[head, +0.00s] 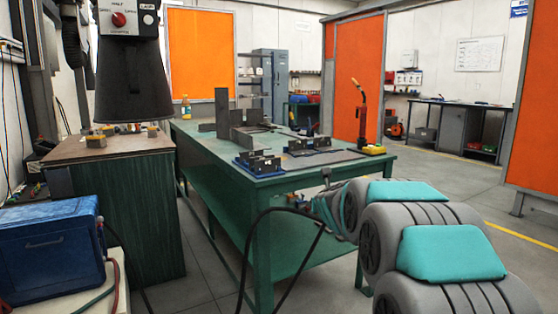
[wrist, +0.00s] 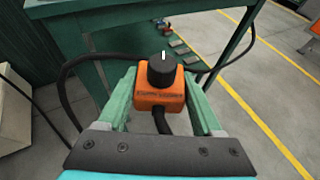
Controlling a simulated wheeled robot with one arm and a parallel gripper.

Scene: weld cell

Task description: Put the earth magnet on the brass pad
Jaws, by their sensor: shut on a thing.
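The earth magnet (wrist: 160,92) is an orange block with a black knob on top and a black cable at its near side. My gripper (wrist: 160,76) is shut on it, with one green finger on each side. In the wrist view it is held upright in the air, in front of the green table's frame. In the head view my arm reaches to the table's near right end, and my gripper is mostly hidden there. I cannot pick out the brass pad for certain. Small flat coloured pieces (wrist: 178,43) lie in a row beyond the magnet in the wrist view.
The green table (head: 215,145) carries dark metal plates and blue-based fixtures (head: 257,162). A black cable (head: 250,225) loops in front of the table. A wooden-topped bench (head: 130,148) stands left. Floor is free at right.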

